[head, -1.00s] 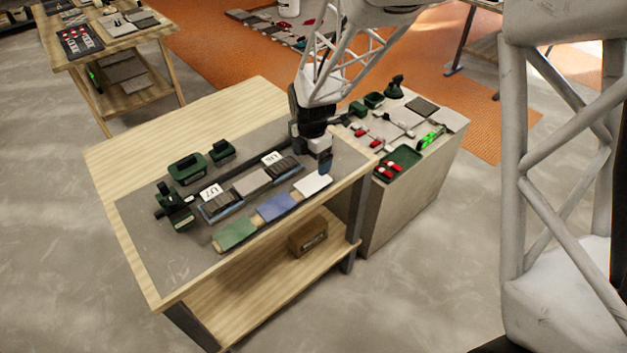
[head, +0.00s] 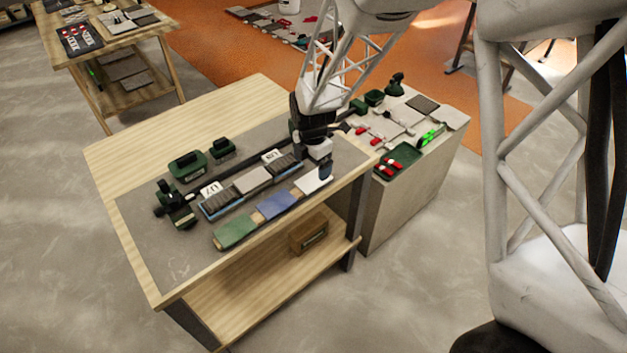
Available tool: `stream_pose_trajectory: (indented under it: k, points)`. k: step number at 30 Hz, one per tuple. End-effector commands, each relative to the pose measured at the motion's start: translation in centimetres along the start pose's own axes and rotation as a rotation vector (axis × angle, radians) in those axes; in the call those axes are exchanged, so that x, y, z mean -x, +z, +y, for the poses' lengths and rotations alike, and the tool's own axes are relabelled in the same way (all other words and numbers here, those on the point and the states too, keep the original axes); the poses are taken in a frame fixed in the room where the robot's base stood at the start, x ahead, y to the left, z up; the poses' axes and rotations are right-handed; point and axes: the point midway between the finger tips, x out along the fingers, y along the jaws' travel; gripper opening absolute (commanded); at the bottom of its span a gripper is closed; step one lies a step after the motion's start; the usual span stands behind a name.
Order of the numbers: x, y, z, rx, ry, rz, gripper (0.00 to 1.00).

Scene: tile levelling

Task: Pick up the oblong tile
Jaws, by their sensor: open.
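A row of three flat tiles lies on a wooden strip along the front of the bench mat: a green tile (head: 236,232), a blue tile (head: 275,205) and a white tile (head: 311,183). Another grey tile (head: 252,180) sits behind them, between two dark ribbed blocks. Which one is oblong is hard to tell by shape at this size. My gripper (head: 324,172) is open, pointing down at the right end of the row, by the white tile. It covers that tile's far right corner. Whether the fingers touch it cannot be seen.
Two green-black blocks (head: 188,166) and a dark green tool (head: 176,203) stand on the mat's left. White label cards stand behind the ribbed blocks. A side cabinet (head: 420,175) at right holds a green tray (head: 398,160) and tools. The bench's back left is clear.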

Motion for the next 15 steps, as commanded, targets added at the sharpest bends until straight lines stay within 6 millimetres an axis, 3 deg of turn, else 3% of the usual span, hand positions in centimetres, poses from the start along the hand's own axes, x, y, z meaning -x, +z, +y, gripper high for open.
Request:
stream_pose_trajectory:
  k: [15]
  points:
    - [-4.8, 0.1, -0.4, 0.000, -0.001, 0.000, 0.94]
